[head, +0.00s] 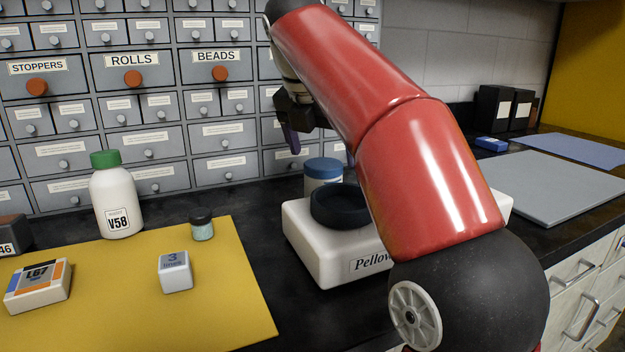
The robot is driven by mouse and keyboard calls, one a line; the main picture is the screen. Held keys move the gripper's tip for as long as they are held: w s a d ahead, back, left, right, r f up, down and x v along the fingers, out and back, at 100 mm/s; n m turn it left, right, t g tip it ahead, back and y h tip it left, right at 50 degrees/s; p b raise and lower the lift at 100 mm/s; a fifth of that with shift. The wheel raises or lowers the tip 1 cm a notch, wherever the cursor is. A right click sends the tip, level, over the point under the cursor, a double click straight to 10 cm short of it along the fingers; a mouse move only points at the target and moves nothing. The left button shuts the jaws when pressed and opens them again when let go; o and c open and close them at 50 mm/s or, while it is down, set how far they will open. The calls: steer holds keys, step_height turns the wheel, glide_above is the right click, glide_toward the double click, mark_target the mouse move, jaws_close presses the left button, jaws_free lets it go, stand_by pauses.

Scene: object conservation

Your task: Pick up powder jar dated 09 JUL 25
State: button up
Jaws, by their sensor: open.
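No date can be read on any jar here, so I cannot tell which one is dated 09 JUL 25. A small jar (202,225) with a dark lid and pale teal contents stands upright on the yellow mat (225,290). A larger jar (323,177) with a blue lid stands behind the white device marked "Pellow" (303,240), partly hidden by it. My gripper (294,145) is open and in the air, above and left of the blue-lidded jar, near the drawer fronts. It touches no jar, and my red arm hides part of the area behind it.
On the mat stand a white bottle (117,205) marked V58 with a green cap, a small white box (175,272) and a box (38,286) marked L67. Labelled drawers (150,110) line the back. A grey board (560,185) lies on the right counter.

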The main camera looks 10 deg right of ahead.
mark_target(325, 179)
steer(key=shift+w+f+n, duration=0.3)
steer(key=b+x, duration=0.3)
steer(key=x, duration=0.4)
steer(key=shift+s+a+f, duration=0.15)
steer(key=shift+f, duration=0.15)
steer(key=c, duration=1.2)
steer(key=shift+r, duration=0.15)
